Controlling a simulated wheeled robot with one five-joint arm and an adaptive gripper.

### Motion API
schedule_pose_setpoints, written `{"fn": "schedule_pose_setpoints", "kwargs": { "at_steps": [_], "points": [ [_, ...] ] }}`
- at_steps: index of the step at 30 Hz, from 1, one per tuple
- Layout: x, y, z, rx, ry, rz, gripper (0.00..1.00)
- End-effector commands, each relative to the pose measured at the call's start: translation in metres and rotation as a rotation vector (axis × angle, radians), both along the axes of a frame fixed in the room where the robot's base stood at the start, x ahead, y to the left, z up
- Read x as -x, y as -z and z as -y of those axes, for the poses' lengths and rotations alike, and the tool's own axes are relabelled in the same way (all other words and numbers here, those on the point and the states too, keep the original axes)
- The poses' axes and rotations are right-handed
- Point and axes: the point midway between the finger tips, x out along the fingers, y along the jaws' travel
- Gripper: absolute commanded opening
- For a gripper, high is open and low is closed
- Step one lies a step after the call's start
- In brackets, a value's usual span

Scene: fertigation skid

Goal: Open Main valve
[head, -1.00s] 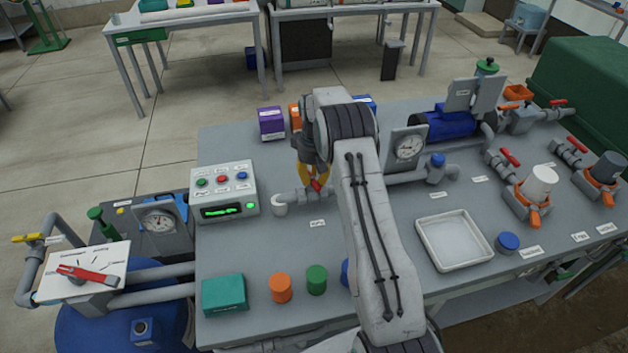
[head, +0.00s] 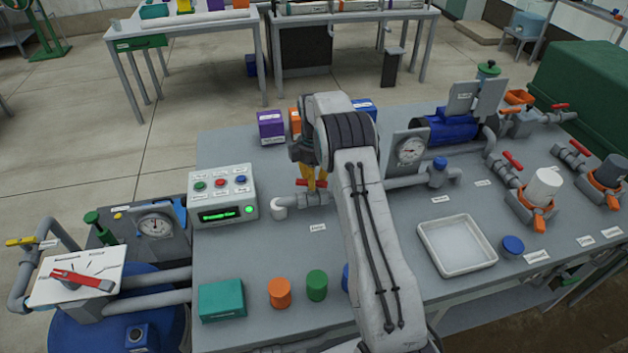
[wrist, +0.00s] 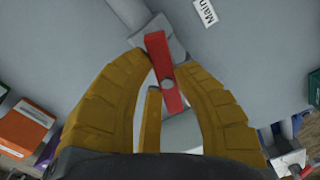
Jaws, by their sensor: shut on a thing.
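The Main valve is a grey pipe fitting with a red lever handle (head: 303,182) on top, beside the control box. In the head view the handle lies roughly along the pipe. In the wrist view the red handle (wrist: 158,50) stands between my yellow fingers, and a label reading "Main" (wrist: 206,12) lies on the bench. My gripper (head: 313,178) reaches down over the valve and is shut on the handle; it also shows in the wrist view (wrist: 161,66). My arm hides the pipe to the right.
The control box (head: 222,183) with a lit green display stands left of the valve. Purple (head: 271,125) and orange boxes stand behind. A pressure gauge (head: 409,150) is to the right. Orange (head: 280,293) and green (head: 317,285) caps and a teal box (head: 222,299) stand in front.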

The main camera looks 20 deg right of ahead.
Motion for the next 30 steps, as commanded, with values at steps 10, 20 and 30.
{"fn": "schedule_pose_setpoints", "kwargs": {
  "at_steps": [10, 20, 30],
  "points": [
    [-0.0009, 0.0016, -0.0012, -0.001, -0.255, -0.004, 0.0],
    [-0.0014, 0.0018, -0.0017, -0.001, -0.375, -0.005, 0.0],
    [-0.0013, 0.002, -0.002, -0.002, -0.401, -0.006, 0.0]
  ]
}}
